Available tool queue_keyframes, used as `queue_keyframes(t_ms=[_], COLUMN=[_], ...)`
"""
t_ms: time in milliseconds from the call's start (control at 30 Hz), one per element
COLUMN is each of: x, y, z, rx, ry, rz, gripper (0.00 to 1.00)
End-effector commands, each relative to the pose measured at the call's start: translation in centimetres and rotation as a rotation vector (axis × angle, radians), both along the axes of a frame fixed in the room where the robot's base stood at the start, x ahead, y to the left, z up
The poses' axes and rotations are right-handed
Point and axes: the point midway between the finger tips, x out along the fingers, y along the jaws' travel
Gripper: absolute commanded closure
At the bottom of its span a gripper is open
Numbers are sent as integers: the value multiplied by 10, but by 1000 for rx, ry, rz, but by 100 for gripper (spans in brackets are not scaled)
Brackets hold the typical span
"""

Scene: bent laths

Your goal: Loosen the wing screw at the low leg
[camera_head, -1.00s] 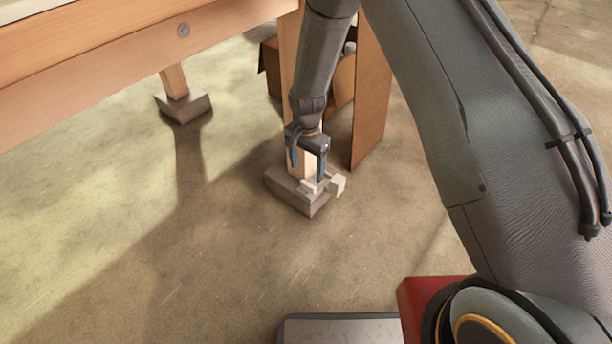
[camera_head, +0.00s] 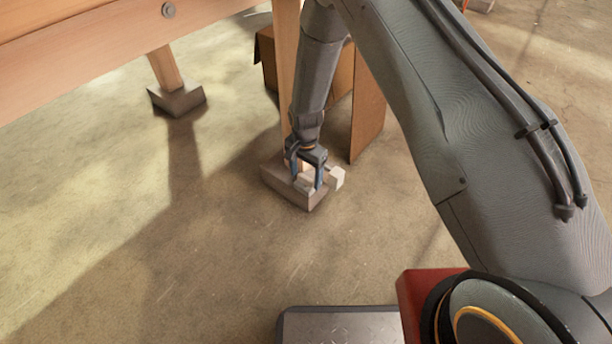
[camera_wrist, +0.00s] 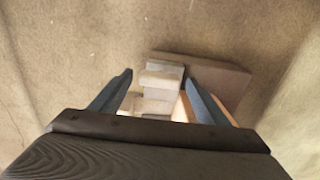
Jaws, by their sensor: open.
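The low leg (camera_head: 286,70) is a pale wooden post standing on a grey-brown foot block (camera_head: 280,187). At the foot are small pale blocky pieces, one of them a whitish block (camera_head: 336,177) jutting to the right. My gripper (camera_head: 307,183) points down at the foot in front of the leg, its two blue fingers spread. In the wrist view, my gripper (camera_wrist: 158,77) has a finger on either side of the pale pieces (camera_wrist: 160,79), with a gap at the left finger. I cannot make out which piece is the wing screw; contact is unclear.
A wooden bench beam (camera_head: 90,45) runs across the upper left. Another leg (camera_head: 164,68) stands on its own foot block (camera_head: 177,98). An open brown cardboard box (camera_head: 368,112) stands close behind my gripper. The concrete floor in front is clear.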

Motion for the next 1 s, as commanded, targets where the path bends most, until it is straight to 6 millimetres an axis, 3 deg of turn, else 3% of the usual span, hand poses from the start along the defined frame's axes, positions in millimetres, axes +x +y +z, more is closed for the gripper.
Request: queue_keyframes(t_ms=[100, 333, 667, 1000], x=[0, 0, 0, -1], y=[-1, -1, -1, -1], z=[1, 1, 1, 3], rx=[0, 0, 0, 0], ry=[0, 0, 1, 1], rz=[-1, -1, 41, 268], gripper=[33, 72, 72, 72])
